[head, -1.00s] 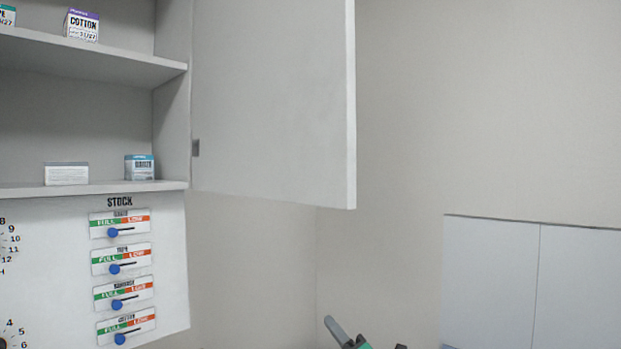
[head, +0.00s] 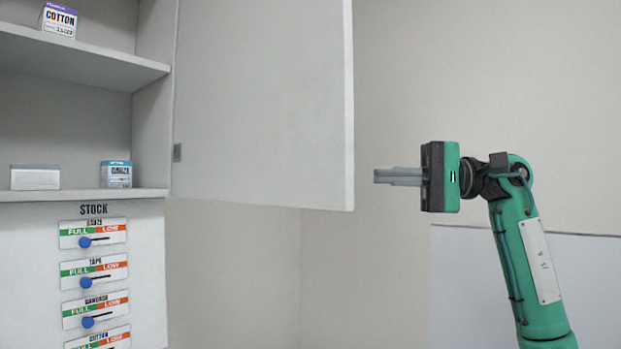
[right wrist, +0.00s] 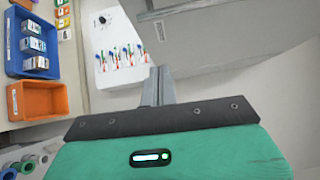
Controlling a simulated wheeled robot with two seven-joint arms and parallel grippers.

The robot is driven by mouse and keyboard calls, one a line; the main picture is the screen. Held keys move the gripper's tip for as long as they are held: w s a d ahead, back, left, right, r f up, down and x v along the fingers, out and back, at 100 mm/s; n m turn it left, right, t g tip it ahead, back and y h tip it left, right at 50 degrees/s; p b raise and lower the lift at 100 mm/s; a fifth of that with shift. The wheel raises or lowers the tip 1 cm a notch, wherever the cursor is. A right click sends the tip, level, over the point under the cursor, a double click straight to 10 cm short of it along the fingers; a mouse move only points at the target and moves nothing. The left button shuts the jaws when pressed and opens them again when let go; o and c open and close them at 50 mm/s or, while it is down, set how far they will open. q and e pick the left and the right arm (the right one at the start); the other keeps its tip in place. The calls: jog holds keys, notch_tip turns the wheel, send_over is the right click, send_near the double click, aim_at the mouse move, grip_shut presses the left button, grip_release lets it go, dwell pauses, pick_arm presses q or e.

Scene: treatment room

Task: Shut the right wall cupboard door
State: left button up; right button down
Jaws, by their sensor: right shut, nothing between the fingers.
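The right wall cupboard door (head: 262,110) is a plain pale panel standing wide open, hinged at the right side of the cupboard's open shelves. In the right wrist view the door (right wrist: 215,35) shows at the upper right, beyond the fingers. My right gripper (head: 378,176) is shut and empty, its fingers pointing left. In the head view it appears to the right of the door's free edge, with a gap between them. In the right wrist view its shut fingers (right wrist: 158,75) point up the picture. My left gripper is not in view.
The shelves hold a cotton box (head: 59,20), a white box (head: 36,177) and a blue-topped box (head: 116,174). A stock panel (head: 94,210) with blue sliders is below. The right wrist view shows a blue bin (right wrist: 14,62) and an orange bin (right wrist: 38,101) at left.

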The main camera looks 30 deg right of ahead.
aim_at(314, 175)
jog(key=p+x, duration=0.1)
jog(key=x, duration=0.3)
jog(key=s+p+x, duration=0.1)
jog(key=p+x, duration=0.1)
jog(key=x, duration=0.2)
jog(key=s+a+p+x, duration=0.1)
jog(key=p+x, duration=0.1)
jog(key=x, duration=0.2)
jog(key=shift+s+a, duration=0.2)
jog(key=shift+a, duration=0.1)
jog(key=shift+f, duration=0.1)
